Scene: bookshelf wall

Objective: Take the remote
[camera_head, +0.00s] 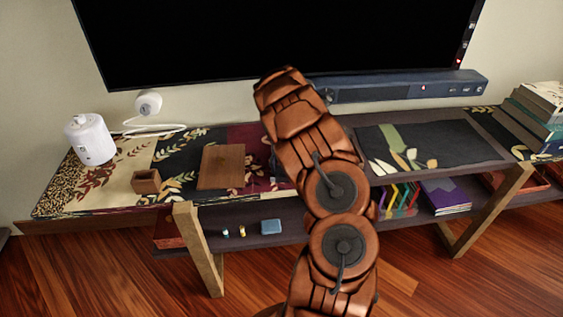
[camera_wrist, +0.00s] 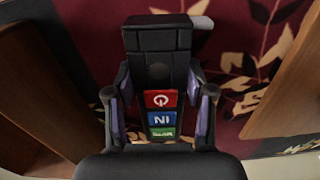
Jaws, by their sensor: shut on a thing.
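The remote (camera_wrist: 158,68) shows in the wrist view as a dark, upright bar with red, blue and green buttons on its lower face. My gripper (camera_wrist: 159,96) has one finger on each side of it and is shut on it. The remote's lower end is hidden by the dark gripper body. In the head view my copper-coloured arm covers the gripper and the remote. From the pictures I cannot tell whether the remote still touches the patterned surface behind it.
On the patterned shelf top (camera_head: 105,185) are a white canister (camera_head: 90,139), a small wooden box (camera_head: 146,181) and a brown board (camera_head: 221,167). A soundbar (camera_head: 400,88) lies behind my arm. Books (camera_head: 540,115) are stacked at the right. Brown wooden pieces flank the gripper in the wrist view.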

